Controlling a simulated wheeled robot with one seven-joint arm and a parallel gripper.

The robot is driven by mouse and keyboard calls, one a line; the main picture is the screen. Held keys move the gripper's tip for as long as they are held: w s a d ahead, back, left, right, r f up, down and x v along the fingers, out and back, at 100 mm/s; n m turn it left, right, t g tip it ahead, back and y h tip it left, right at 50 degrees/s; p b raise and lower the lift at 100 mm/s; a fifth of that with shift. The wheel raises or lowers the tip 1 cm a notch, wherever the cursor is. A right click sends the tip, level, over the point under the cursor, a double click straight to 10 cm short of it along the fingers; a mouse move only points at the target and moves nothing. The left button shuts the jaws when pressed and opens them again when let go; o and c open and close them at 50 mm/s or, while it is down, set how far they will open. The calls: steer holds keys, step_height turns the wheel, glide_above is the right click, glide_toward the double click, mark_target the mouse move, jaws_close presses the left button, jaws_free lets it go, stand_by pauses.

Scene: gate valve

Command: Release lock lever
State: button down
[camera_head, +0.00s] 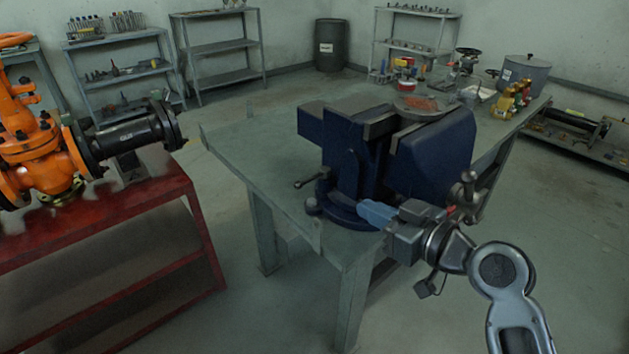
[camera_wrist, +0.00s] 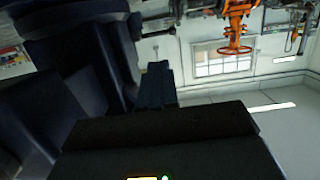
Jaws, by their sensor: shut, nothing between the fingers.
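A large blue bench vise (camera_head: 428,155) stands on the corner of the green-grey workbench. A small dark lever with a ball end (camera_head: 310,181) sticks out from the left of its round swivel base (camera_head: 345,210); I take it for a lock lever. My gripper (camera_head: 366,208) is shut and empty, with its blue fingers at the front of the swivel base, right of that lever and apart from it. Whether the fingertips touch the base I cannot tell. In the wrist view the shut fingers (camera_wrist: 156,75) point towards the dark blue vise (camera_wrist: 85,50); no lever shows clearly there.
The workbench (camera_head: 255,150) has bare room left of the vise. The vise's grey main handle (camera_head: 468,190) stands close above my wrist. A red stand (camera_head: 150,205) with an orange valve (camera_head: 45,150) is at the left.

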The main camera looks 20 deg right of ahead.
mark_target(309, 181)
steer(key=shift+w+r, duration=0.1)
steer(key=shift+w, duration=0.1)
steer(key=p+x, duration=0.2)
steer(key=x, duration=1.1)
steer(key=shift+w+a, duration=0.15)
steer(key=shift+w, duration=0.2)
